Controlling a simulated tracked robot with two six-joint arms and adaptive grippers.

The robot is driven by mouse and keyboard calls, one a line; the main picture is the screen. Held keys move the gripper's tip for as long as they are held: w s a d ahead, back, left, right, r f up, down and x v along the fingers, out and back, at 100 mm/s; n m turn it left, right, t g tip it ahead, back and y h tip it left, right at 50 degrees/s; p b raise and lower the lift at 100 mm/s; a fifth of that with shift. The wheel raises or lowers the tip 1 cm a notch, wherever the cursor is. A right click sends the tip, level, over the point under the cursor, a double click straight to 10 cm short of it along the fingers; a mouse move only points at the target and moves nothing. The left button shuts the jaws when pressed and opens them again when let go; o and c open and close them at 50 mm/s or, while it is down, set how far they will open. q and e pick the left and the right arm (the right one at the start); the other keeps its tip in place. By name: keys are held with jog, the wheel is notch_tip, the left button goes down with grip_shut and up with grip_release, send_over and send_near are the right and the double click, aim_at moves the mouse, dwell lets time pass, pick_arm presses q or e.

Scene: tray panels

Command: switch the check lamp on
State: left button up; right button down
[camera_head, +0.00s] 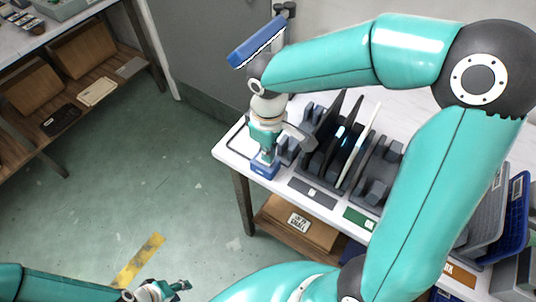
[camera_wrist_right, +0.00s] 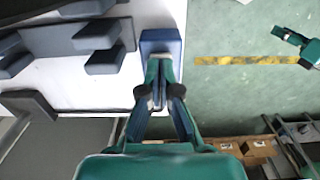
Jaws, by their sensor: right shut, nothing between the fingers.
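A blue bar-shaped lamp head (camera_head: 257,42), likely the check lamp, is held on a stand at the back of the white table; a pale strip runs along its lower edge, and I cannot tell whether it is lit. A small blue box (camera_head: 265,170) sits at the table's front left corner; it also shows in the right wrist view (camera_wrist_right: 162,36). My right gripper (camera_head: 267,153) is shut and empty, pointing down at this box; its fingers hide part of the top, and contact is unclear. My left gripper (camera_head: 172,289) is low over the floor, far from the table.
A dark rack (camera_head: 310,160) with upright panels stands right beside the right gripper. Grey and green label plates (camera_head: 312,192) lie along the table front. A blue bin (camera_head: 515,215) is at the right. Open floor (camera_head: 130,170) lies left of the table.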

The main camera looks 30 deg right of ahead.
jog(key=shift+f+b, duration=0.3)
jog(key=shift+f, duration=0.1)
jog(key=shift+r, duration=0.1)
jog(key=shift+r+p, duration=2.95)
jog(key=shift+r, duration=0.5)
